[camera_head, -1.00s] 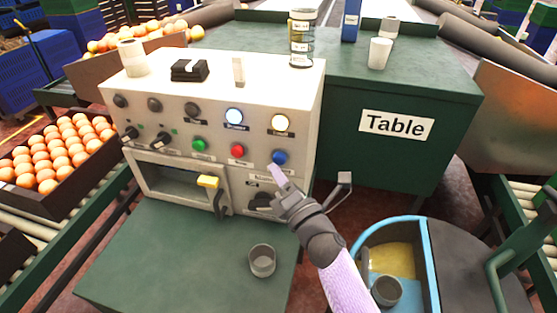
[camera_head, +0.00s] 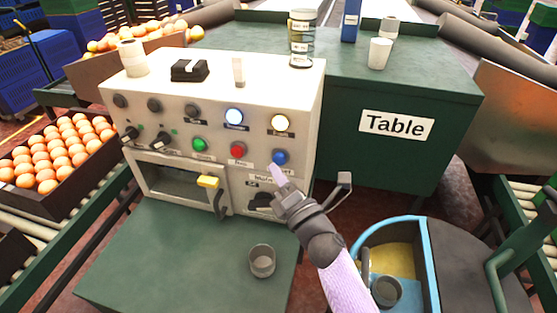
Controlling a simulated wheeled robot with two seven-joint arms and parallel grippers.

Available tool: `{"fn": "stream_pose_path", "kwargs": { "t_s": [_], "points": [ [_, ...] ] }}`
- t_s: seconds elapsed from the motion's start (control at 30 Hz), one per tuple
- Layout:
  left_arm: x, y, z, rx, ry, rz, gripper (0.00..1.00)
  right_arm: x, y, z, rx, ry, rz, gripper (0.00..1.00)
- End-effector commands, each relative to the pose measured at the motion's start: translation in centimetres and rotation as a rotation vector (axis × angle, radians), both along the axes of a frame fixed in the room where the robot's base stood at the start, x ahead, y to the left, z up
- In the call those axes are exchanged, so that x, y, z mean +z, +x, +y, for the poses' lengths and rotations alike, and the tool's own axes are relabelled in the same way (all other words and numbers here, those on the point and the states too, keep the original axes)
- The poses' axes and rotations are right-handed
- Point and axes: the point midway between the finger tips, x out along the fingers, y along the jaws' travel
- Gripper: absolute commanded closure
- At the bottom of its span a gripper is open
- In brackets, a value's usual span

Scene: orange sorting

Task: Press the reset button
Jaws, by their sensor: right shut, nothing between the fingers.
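The blue button (camera_head: 280,157) is on the front of the white control panel (camera_head: 300,100), at the right end of the lower button row. The label under it is partly hidden by my gripper; only its last letters show, seemingly "set". My right gripper (camera_head: 276,172) is shut and empty, with its pale fingertips pointing up just below the blue button. I cannot tell whether the tips touch the panel. My left gripper is not in view.
Green (camera_head: 199,145) and red (camera_head: 238,150) buttons sit left of the blue one, with lit lamps above. A grey cup (camera_head: 262,261) stands on the green surface below. A blue-rimmed bin (camera_head: 432,262) is at the lower right. The table (camera_head: 420,160) stands behind.

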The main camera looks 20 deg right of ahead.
Motion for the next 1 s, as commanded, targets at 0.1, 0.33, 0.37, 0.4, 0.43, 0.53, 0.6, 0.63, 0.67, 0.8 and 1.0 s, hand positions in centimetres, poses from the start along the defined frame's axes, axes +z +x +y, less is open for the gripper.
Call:
{"fn": "stream_pose_path", "kwargs": {
  "t_s": [0.1, 0.33, 0.37, 0.4, 0.43, 0.53, 0.6, 0.63, 0.67, 0.8, 1.0],
  "points": [
    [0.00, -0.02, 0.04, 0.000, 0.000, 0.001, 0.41, 0.00, 0.00, 0.00, 0.000, 0.000, 0.000, 1.00],
    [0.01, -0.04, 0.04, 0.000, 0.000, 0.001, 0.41, 0.00, 0.00, 0.00, 0.000, 0.000, 0.000, 1.00],
    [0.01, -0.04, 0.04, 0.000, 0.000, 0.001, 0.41, 0.00, 0.00, 0.00, 0.000, 0.000, 0.000, 1.00],
    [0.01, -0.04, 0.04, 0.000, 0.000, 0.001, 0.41, 0.00, 0.00, 0.00, 0.000, 0.000, 0.000, 1.00],
    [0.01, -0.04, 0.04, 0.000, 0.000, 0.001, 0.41, 0.00, 0.00, 0.00, 0.000, 0.000, 0.000, 1.00],
    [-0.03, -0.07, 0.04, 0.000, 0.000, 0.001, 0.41, -0.01, 0.06, -0.04, 0.000, 0.000, 0.000, 1.00],
    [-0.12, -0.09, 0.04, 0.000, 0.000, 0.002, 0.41, -0.04, 0.23, -0.15, 0.000, 0.000, 0.000, 1.00],
    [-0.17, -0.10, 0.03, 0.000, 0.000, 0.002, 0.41, -0.04, 0.33, -0.22, 0.000, 0.000, 0.000, 1.00],
    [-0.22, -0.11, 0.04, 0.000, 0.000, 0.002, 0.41, -0.03, 0.44, -0.28, 0.000, 0.000, 0.000, 1.00],
    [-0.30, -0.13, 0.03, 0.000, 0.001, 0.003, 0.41, -0.03, 0.71, -0.49, 0.000, 0.000, 0.000, 1.00],
    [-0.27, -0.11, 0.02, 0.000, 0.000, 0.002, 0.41, 0.02, 0.70, -0.49, 0.000, 0.000, 0.000, 1.00]
  ]
}}
